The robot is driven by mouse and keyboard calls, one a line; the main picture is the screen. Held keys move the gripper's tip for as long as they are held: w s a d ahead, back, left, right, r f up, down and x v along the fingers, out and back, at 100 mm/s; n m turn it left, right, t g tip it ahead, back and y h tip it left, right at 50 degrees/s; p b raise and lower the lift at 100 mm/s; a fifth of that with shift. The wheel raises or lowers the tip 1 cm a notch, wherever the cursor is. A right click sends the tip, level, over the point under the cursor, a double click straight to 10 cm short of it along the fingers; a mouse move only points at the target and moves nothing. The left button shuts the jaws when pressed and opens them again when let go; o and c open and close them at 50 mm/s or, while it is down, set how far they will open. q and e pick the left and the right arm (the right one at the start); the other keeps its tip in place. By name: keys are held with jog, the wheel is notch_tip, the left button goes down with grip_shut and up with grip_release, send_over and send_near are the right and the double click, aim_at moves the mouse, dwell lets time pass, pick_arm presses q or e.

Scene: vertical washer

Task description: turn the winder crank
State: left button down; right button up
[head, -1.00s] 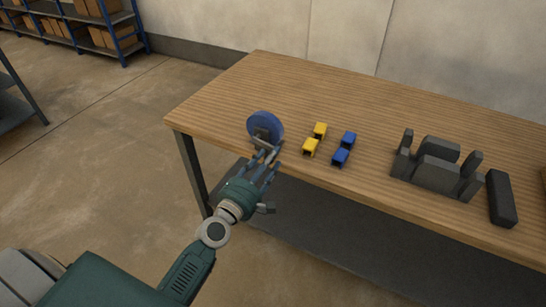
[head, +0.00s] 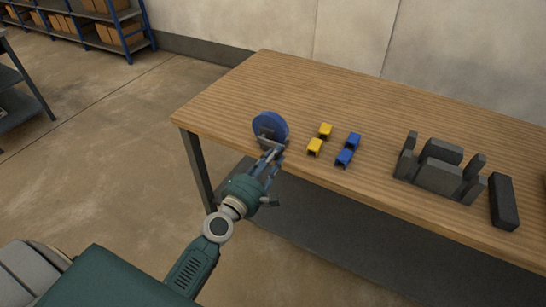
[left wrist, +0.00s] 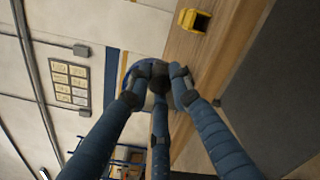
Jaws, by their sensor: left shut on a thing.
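The winder (head: 271,125), a blue disc with a dark hub, stands near the table's front left corner. My left gripper (head: 270,158) reaches it from the front, its fingers closed around the crank, which is mostly hidden by them. In the left wrist view the fingers (left wrist: 156,88) come together over the dark crank end, with a little of the disc (left wrist: 148,66) showing behind. My right gripper does not show in either view.
A dark grey fixture (head: 438,175) and a dark bar (head: 503,202) sit further right on the wooden table (head: 360,110). The table's back left is clear.

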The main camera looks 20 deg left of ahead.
aim_at(267, 141)
pick_arm(q)
notch_tip(267, 141, up, 2)
jog(key=n+p, duration=0.1)
jog(key=n, duration=0.1)
jog(key=shift+a+r+n+p, duration=0.15)
jog(key=shift+r+n+p, duration=0.05)
jog(key=shift+n+p, duration=0.2)
jog(key=n+p, duration=0.1)
jog(key=r+n, duration=0.1)
jog(key=shift+w+a+r+n+p, duration=0.1)
jog(key=shift+a+r+n+p, duration=0.2)
jog(key=shift+a+n+p, duration=0.1)
jog(key=a+r+n+p, duration=0.3)
jog(key=a+n+p, duration=0.3)
jog(key=n, duration=0.6)
jog(key=shift+w+a+r+n+p, duration=0.15)
jog(key=shift+w+n+p, duration=0.2)
jog(key=shift+p, duration=1.05)
jog(key=shift+s, duration=0.1)
jog(key=c, duration=1.6)
grip_release()
jog(key=shift+o, duration=0.3)
jog(key=shift+f, duration=0.2)
